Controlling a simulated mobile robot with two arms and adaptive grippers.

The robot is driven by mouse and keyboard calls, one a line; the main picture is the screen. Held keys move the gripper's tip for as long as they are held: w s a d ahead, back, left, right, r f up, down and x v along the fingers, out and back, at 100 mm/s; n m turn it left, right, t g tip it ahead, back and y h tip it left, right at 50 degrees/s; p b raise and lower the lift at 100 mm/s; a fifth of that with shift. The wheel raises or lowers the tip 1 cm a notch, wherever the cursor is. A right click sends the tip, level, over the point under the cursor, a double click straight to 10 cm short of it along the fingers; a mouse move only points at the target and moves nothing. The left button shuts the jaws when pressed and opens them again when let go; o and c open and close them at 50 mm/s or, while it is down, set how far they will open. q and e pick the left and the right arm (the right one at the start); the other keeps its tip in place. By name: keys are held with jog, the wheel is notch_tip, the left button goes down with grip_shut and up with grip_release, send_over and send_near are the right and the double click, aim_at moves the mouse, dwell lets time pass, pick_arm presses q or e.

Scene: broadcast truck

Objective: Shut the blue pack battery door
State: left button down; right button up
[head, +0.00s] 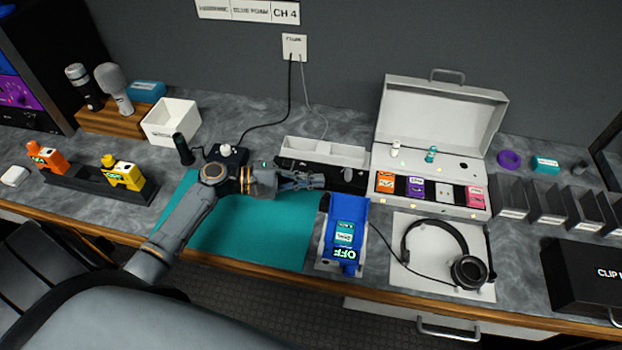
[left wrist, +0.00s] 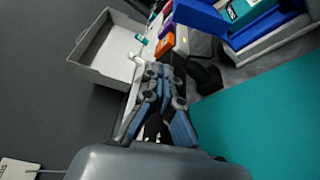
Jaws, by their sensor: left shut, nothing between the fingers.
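The blue pack (head: 343,238) lies in a light cradle (head: 327,266) at the front of the bench, with a teal label and an "OFF" display facing up. A blue flap-like part (head: 349,206) stands up at its far end; I cannot tell clearly how far the battery door is open. Part of the blue pack also shows at the top right of the left wrist view (left wrist: 238,16). My left gripper (head: 318,181) is shut and empty, just behind and left of the pack's far end, apart from it. Its fingers show in the left wrist view (left wrist: 162,80). My right gripper is not in view.
A teal mat (head: 255,235) lies left of the pack. Headphones (head: 466,270) on a white sheet are to the right. Behind stand an open white case (head: 440,110) with coloured packs and a white tray (head: 325,150). Orange and yellow packs (head: 123,175) sit at left.

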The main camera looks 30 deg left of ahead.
aim_at(349, 207)
pick_arm(q)
jog(key=p+x, duration=0.1)
jog(key=x, duration=0.5)
jog(key=shift+w+d+r+p, duration=0.1)
jog(key=shift+r+p, duration=0.1)
jog(key=shift+p, duration=0.2)
jog(key=shift+s+d+r+p, duration=0.25)
jog(key=shift+s+d+p, duration=0.05)
jog(key=shift+s+p, duration=0.35)
jog(key=shift+s+d+r+p, duration=0.2)
jog(key=shift+s+d+p, duration=0.05)
jog(key=shift+s+p, duration=0.35)
jog(key=shift+s+d+r, duration=0.1)
jog(key=shift+s, duration=0.4)
jog(key=shift+w, duration=0.1)
